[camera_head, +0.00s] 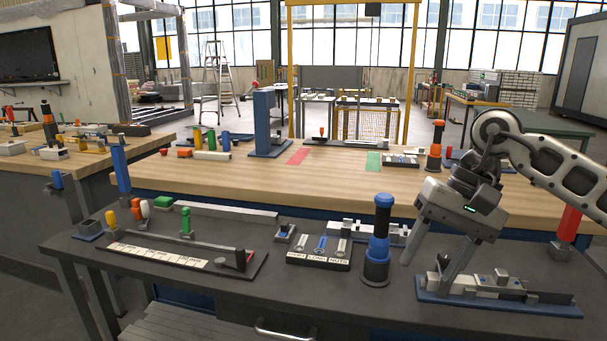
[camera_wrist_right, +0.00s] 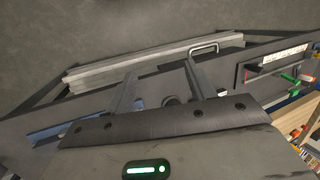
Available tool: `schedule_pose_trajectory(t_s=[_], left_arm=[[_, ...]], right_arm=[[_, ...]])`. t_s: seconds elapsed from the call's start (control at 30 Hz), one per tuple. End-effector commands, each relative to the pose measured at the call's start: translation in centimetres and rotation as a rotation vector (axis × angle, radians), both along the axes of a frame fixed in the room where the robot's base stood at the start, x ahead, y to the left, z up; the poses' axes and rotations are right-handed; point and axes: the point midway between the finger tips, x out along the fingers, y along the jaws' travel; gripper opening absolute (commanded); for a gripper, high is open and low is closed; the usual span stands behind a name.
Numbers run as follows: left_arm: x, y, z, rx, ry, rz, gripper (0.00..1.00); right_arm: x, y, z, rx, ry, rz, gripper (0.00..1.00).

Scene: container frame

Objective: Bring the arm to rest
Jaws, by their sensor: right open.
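My right arm (camera_head: 560,165) comes in from the right. Its gripper (camera_head: 422,278) points down over the front right of the dark bench (camera_head: 330,295), with its two fingers apart and nothing seen between them. One finger appears close to a grey fixture on a blue base plate (camera_head: 500,304); whether they touch cannot be told. In the right wrist view the gripper (camera_wrist_right: 160,70) also shows spread, empty fingers. My left gripper and left arm are not in view.
A blue-and-black cylinder (camera_head: 377,245) stands left of the right gripper. A labelled tray (camera_head: 318,257) and a long labelled rack (camera_head: 180,255) lie further left. A red post (camera_head: 568,225) stands to the right. A wooden bench (camera_head: 340,190) lies behind.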

Motion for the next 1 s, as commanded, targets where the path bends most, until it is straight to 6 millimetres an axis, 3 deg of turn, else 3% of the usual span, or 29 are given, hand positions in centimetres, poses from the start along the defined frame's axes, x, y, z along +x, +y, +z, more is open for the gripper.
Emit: schedule_pose_trajectory(t_s=[0.17, 0.2, 0.3, 0.4, 0.5, 0.57, 0.67, 0.73, 0.77, 0.87, 1.0], left_arm=[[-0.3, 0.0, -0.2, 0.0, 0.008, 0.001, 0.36], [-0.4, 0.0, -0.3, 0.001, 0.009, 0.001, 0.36], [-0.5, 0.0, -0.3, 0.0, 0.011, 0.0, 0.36], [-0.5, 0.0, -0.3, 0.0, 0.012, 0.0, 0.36], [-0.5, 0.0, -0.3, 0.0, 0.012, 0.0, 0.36], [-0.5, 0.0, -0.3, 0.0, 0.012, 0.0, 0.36], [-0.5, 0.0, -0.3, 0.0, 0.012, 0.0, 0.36], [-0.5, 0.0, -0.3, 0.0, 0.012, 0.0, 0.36], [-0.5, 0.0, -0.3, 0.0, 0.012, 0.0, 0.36], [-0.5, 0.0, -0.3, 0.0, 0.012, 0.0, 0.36], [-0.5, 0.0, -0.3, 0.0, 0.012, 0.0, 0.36]], right_arm=[[-2.4, 7.8, -3.8, 0.275, 0.193, -0.119, 0.55], [-3.4, 10.1, -4.4, 0.366, 0.277, -0.171, 0.55], [-6.0, 15.8, -4.8, 0.617, 0.568, -0.348, 0.55], [-7.6, 19.5, -3.9, 0.837, 0.94, -0.564, 0.55], [-7.7, 20.9, -2.9, 1.008, 1.372, -0.792, 0.55], [-7.2, 20.7, -2.8, 1.087, 1.656, -0.93, 0.55], [-5.7, 19.0, -4.3, 1.176, 2.163, -1.152, 0.55], [-4.8, 17.0, -6.7, 1.207, 2.542, -1.29, 0.55], [-4.6, 16.1, -8.1, -1.126, -2.516, 1.246, 0.55], [-5.1, 12.5, -14.0, -0.781, -2.153, 0.957, 0.55], [-9.0, 8.3, -22.6, -0.461, -1.671, 0.591, 0.55]])
